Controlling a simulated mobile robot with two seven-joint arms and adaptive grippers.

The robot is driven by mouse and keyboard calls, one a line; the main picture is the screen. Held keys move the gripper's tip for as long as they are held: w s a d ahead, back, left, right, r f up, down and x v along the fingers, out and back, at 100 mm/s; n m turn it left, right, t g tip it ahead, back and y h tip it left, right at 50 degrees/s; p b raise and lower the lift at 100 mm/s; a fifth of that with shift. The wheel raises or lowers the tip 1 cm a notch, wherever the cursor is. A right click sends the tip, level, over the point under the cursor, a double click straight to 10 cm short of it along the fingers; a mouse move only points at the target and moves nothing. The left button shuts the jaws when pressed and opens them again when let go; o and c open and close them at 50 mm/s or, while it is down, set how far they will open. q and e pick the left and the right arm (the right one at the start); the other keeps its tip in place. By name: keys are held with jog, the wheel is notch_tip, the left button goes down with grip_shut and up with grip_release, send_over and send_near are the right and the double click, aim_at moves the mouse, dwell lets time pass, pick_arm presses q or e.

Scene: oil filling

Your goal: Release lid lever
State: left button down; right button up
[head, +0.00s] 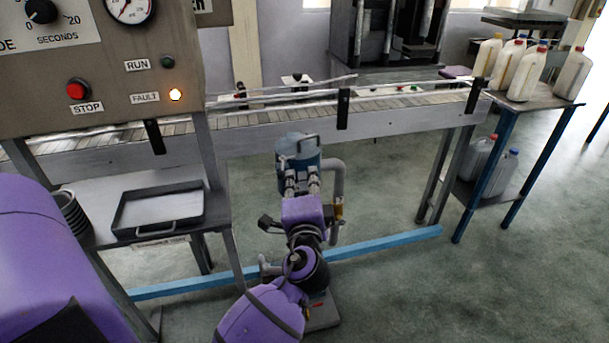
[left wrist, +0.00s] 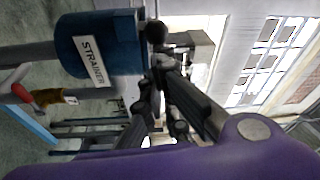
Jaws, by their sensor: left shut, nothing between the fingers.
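The strainer is a blue canister (head: 300,156) standing in front of the conveyor in the head view. A bar-like handle shows at its top. In the left wrist view the strainer (left wrist: 76,48) lies sideways at the upper left, with a white STRAINER label. A dark round knob (left wrist: 155,32) shows at its right edge; I cannot tell for sure if it is the lid lever. My left gripper (head: 302,176) is in front of the canister and close to it. Its fingers (left wrist: 153,78) are shut and empty. Whether they touch the strainer is unclear. My right gripper is not in view.
A grey pipe (head: 338,184) with a brass valve runs beside the strainer. The conveyor (head: 375,120) passes behind it. A control panel (head: 110,75) with a lit FAULT lamp and a side table with a black tray (head: 160,208) stand left. A table with jugs (head: 527,73) stands right.

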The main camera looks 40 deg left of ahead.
pick_arm(q)
jog(key=s+a+m+t+h, duration=0.1)
jog(key=s+a+m+h+p, duration=0.1)
jog(key=s+h, duration=0.1)
jog(key=shift+t, duration=0.4)
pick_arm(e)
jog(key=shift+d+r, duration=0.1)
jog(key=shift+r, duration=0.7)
